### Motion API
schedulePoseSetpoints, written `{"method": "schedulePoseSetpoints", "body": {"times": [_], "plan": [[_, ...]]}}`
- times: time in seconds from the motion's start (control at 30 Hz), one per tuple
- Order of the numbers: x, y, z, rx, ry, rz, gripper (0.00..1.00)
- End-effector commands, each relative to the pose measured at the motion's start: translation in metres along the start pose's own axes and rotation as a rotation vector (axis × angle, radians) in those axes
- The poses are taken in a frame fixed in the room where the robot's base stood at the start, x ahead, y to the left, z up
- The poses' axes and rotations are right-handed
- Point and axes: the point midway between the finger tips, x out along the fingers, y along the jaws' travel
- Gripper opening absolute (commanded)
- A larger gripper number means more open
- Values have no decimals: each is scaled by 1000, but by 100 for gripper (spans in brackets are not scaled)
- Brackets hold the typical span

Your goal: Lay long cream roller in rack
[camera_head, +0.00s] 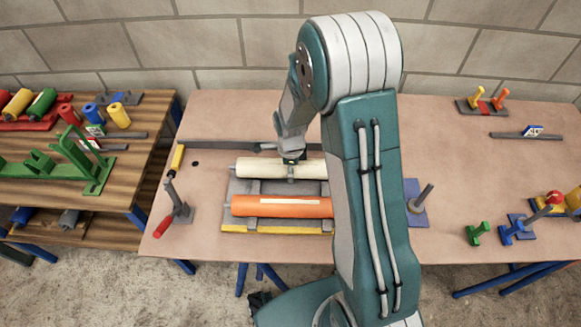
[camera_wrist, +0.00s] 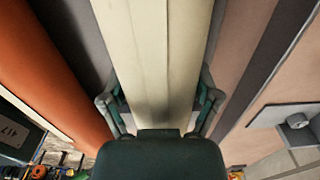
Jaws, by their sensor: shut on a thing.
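The long cream roller (camera_head: 256,168) lies lengthwise left to right over the far part of the grey rack (camera_head: 243,188), behind the orange roller (camera_head: 285,206). My gripper (camera_head: 291,165) reaches down from above and is shut around the cream roller near its middle. In the wrist view the cream roller (camera_wrist: 155,50) runs between the two fingers of my gripper (camera_wrist: 160,108), one on each side. The orange roller (camera_wrist: 45,70) runs beside it, apart. I cannot tell whether the cream roller touches the rack. My arm hides its right end.
A red-handled tool (camera_head: 172,212) stands left of the rack. A blue plate with a post (camera_head: 418,200) is at its right. A grey bar (camera_head: 215,146) lies behind. Small green, blue and red parts sit at the far right. A wooden table (camera_head: 60,160) with coloured rollers stands left.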

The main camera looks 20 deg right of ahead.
Motion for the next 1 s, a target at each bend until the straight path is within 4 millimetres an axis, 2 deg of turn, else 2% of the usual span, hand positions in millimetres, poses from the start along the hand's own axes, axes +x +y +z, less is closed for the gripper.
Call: {"method": "schedulePoseSetpoints", "body": {"times": [0.47,0.5,0.53,1.0], "plan": [[8,-1,0,0,-1,-2,19],[9,-1,0,0,-1,-2,85],[8,-1,0,0,-1,-3,98],[7,0,0,0,0,0,100]]}}
